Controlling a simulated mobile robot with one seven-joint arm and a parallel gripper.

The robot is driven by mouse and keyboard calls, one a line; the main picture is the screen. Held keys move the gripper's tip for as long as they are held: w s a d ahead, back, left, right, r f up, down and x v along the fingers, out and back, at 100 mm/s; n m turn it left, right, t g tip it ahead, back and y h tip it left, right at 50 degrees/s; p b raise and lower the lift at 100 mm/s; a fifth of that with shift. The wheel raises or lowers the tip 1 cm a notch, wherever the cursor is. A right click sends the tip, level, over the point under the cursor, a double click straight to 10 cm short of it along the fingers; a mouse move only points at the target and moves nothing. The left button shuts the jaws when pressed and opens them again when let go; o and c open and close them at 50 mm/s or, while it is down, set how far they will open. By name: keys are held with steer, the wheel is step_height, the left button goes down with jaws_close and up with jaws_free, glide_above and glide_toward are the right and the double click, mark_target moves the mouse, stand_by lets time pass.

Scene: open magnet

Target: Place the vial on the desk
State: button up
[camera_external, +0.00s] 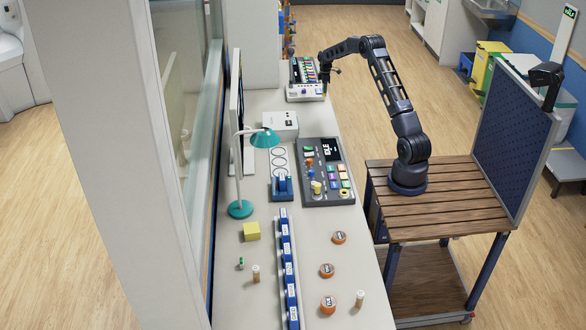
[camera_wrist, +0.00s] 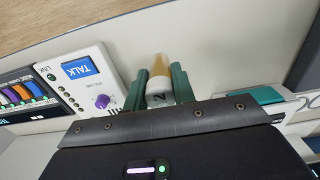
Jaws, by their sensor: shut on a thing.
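My gripper (camera_wrist: 160,88) is shut on a vial (camera_wrist: 159,66), its green fingers on either side. The vial has an amber end and a white part marked "N". In the external view my gripper (camera_external: 325,86) is at the far end of the desk (camera_external: 290,105), near its right edge, beside a control panel (camera_external: 306,91). The vial is too small to make out there. The pale desk surface (camera_wrist: 220,45) lies behind the vial in the wrist view; I cannot tell whether they touch.
The panel's blue TALK button (camera_wrist: 80,68) and purple knob (camera_wrist: 102,101) are left of my fingers in the wrist view. A larger console (camera_external: 325,172), a teal lamp (camera_external: 265,138), a blue rack (camera_external: 289,270), orange discs (camera_external: 327,270) and other small vials (camera_external: 256,273) occupy the nearer desk.

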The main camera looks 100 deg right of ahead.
step_height(320, 180, down, 10)
steer(key=shift+f, duration=0.25)
stand_by(0.3)
steer(key=o, duration=1)
steer(key=shift+f, duration=0.15)
step_height(320, 180, up, 12)
steer(key=shift+r, duration=0.2)
